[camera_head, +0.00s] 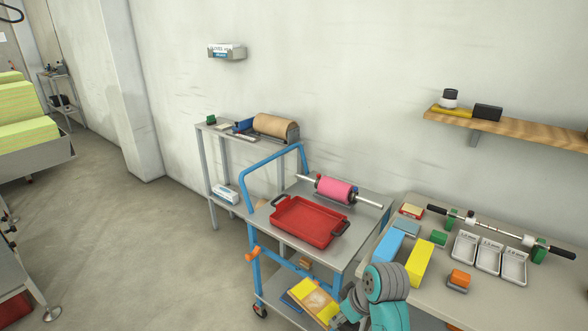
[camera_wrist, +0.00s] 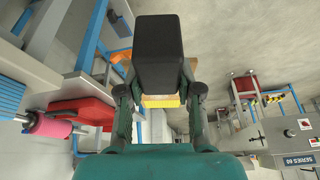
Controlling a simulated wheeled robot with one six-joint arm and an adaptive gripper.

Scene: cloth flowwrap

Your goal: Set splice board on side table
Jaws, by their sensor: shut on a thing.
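My gripper (camera_wrist: 160,92) is shut, with a dark block (camera_wrist: 160,50) between its fingers and a yellow edge showing below; I take this to be the splice board. In the head view my gripper (camera_head: 345,312) is at the bottom, partly hidden by my wrist. A yellow-edged board with a tan face (camera_head: 318,300) shows just left of it, over the cart's lower shelf. I cannot tell whether they touch. The grey side table (camera_head: 222,150) stands at the wall behind the cart, bearing a brown roll (camera_head: 274,126) and small items.
The blue-framed cart (camera_head: 262,230) holds a red tray (camera_head: 308,221) and a pink roll (camera_head: 336,190). A grey workbench (camera_head: 415,297) with white bins (camera_head: 488,257) and yellow and blue blocks stands at the right. The floor (camera_head: 150,240) at left is clear.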

